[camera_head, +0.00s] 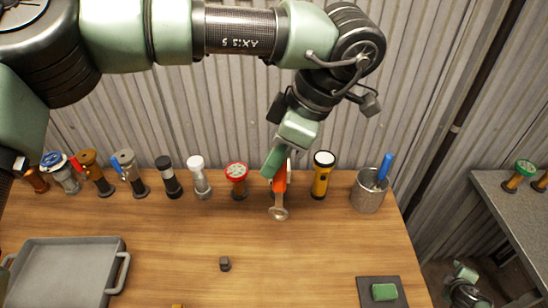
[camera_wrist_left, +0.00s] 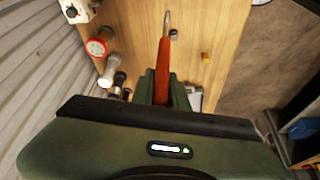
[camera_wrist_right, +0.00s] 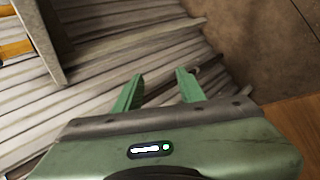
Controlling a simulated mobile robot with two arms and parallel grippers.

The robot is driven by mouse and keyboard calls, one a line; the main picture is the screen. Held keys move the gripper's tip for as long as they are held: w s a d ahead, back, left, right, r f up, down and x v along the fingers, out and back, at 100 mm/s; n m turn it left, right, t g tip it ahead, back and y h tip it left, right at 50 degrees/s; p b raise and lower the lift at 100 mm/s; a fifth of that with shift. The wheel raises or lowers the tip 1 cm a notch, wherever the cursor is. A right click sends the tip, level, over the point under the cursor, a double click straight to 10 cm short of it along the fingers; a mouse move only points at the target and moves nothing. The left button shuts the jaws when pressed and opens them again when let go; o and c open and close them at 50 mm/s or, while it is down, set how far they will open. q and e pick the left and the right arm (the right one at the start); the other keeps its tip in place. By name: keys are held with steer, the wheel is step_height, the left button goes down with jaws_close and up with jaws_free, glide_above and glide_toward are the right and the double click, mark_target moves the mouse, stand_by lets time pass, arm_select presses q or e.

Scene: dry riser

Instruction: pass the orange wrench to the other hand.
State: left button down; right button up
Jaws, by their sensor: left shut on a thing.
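The orange wrench (camera_head: 279,184) hangs above the back of the wooden bench in the head view, with its grey metal end pointing down. My left gripper (camera_head: 277,164) is shut on its orange handle. The left wrist view shows the wrench (camera_wrist_left: 163,70) between the fingers, its hooked metal end pointing away from the gripper. My right gripper (camera_wrist_right: 158,92) is open and empty in the right wrist view, facing a corrugated wall. In the head view my right gripper (camera_head: 464,273) is low, beyond the bench's right edge, far from the wrench.
Along the bench's back stand several valves and lamps, including a red-topped valve (camera_head: 237,181) and a yellow flashlight (camera_head: 322,176). A metal cup (camera_head: 366,196) is at the right. A grey tray (camera_head: 70,262) is at front left, a green block (camera_head: 384,292) at front right. Mid-bench is mostly clear.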

steer(key=s+d+f+g+h, duration=0.1)
steer(key=s+f+g, duration=0.25)
steer(key=s, duration=0.65)
steer(key=s+f+g+h, duration=0.15)
steer(key=s+f, duration=0.25)
steer(key=s, duration=0.7)
steer(key=s+d+f+g, duration=0.1)
steer(key=s+f+g, duration=0.25)
steer(key=s, duration=0.65)
steer(key=s+a+f+g+y, duration=0.1)
steer(key=s+a+g, duration=0.25)
steer(key=s, duration=0.95)
steer(key=s+a+f+g, duration=0.2)
steer(key=s+a, duration=0.2)
steer(key=s, duration=0.8)
steer(key=w+a+f+m+t+y, duration=0.1)
steer(key=w+a+f+m+y, duration=0.15)
steer(key=a, duration=0.35)
steer(key=w+a+f+m+t+y, duration=0.1)
steer(key=a+f, duration=0.3)
steer(key=a, duration=0.1)
steer(key=w+a+f+m+t+y, duration=0.2)
steer(key=w+a, duration=0.7)
steer(key=w+a+f+m+t+y, duration=0.2)
steer(key=w+a+f+t, duration=0.1)
steer(key=w+a, duration=0.6)
steer(key=shift+w+a, duration=0.2)
steer(key=shift+w, duration=0.15)
steer(key=shift+f, duration=0.1)
